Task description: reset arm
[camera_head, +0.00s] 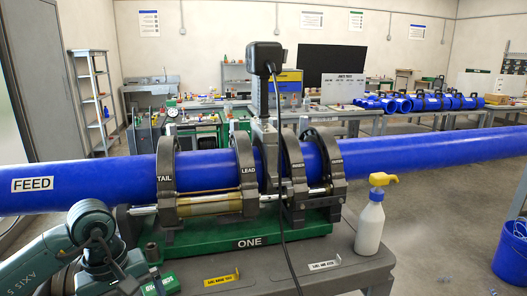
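Part of my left arm (45,262), marked AXIS 5, comes in at the bottom left, in front of the cart. Its gripper does not show. My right arm and gripper are not in view. A pipe fusion machine on a green base (205,242), marked ONE, stands on the cart. Its clamp rings, marked TAIL (166,179) and LEAD (246,174) on the left, with two more (336,168) on the right, sit around a long blue pipe (90,179) labelled FEED. A black-topped tool (264,58) stands upright between the clamp pairs, with a cable hanging in front.
A white spray bottle (369,226) with a yellow head stands at the cart's (345,268) right end. The blue pipe spans the whole view. A blue bucket (511,256) is on the floor at right. A shelf (92,100) and benches stand behind.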

